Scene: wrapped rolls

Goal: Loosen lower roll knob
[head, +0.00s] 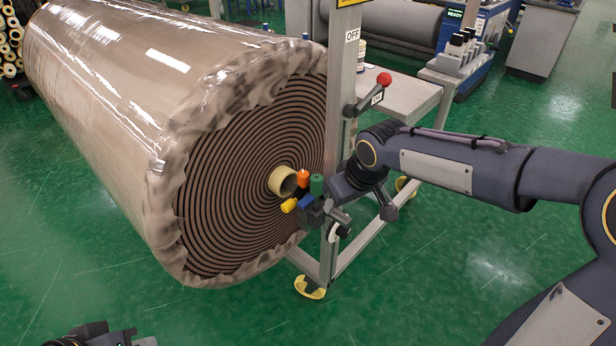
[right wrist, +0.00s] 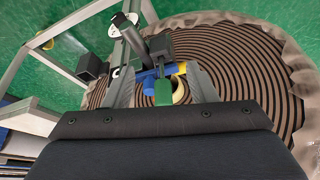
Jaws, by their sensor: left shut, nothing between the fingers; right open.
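A cluster of small coloured knobs sits by the roll's core at the stand: an orange knob (head: 303,177), a green knob (head: 317,184), a yellow knob (head: 289,205) and a blue part (head: 306,201). I cannot tell which is the lower roll knob. My right gripper (right wrist: 160,69) is open; in the right wrist view the green knob (right wrist: 163,92) shows between its fingers, with the blue part (right wrist: 148,75) and yellow knob (right wrist: 181,68) just beyond. Contact is unclear. My left gripper (head: 128,338) is shut and empty at the bottom edge, far from the knobs.
The large wrapped roll (head: 110,90) fills the left, its core tube (head: 283,181) facing me. A metal stand (head: 343,80) with a red-ball lever (head: 384,79) rises beside it. A small table (head: 395,98) stands behind. Green floor in front is clear.

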